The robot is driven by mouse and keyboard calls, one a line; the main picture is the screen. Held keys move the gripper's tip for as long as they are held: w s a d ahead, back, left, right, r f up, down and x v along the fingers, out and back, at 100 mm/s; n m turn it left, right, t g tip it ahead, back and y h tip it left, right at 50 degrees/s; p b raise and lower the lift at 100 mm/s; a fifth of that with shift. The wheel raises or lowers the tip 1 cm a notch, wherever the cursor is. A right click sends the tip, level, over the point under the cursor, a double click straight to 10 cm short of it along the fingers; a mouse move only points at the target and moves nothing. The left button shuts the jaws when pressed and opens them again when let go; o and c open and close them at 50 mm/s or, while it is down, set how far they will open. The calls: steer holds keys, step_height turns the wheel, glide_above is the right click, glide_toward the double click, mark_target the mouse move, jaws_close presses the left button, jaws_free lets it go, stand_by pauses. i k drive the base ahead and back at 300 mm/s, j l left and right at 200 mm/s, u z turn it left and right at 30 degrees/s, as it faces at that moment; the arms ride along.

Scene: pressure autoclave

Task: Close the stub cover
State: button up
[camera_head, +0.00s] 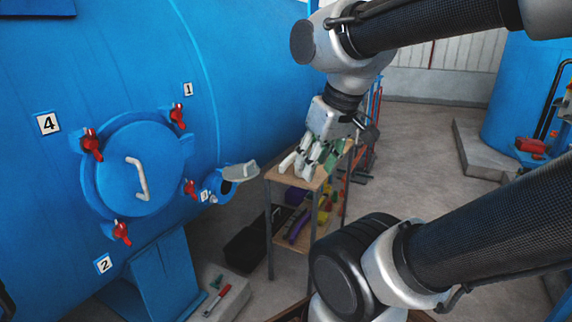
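A small blue stub (212,188) juts from the side of the big blue vessel, to the right of a large round door. Its dark mouth shows. A grey, flat stub cover (241,171) stands out to the right of the mouth, swung away from it, so the stub is open. My gripper (299,172) points down to the right of the cover, apart from it in the picture, in front of a wooden-topped shelf. Its pale fingers overlap in this view, and I cannot tell how far apart they are. I see nothing held in it.
The round blue door (137,165) has a white handle and several red clamps with number plates. The shelf (276,176) holds coloured items below its top. A grey block (228,300) with a red tool lies on the floor. Open floor lies behind the shelf.

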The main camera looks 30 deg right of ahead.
mark_target(241, 172)
steer(key=z, duration=0.35)
steer(key=i+l, duration=0.1)
steer(key=i, duration=0.3)
steer(key=i+l+u, duration=0.1)
steer(key=i, duration=0.25)
steer(key=i+l, duration=0.2)
steer(key=i, duration=0.2)
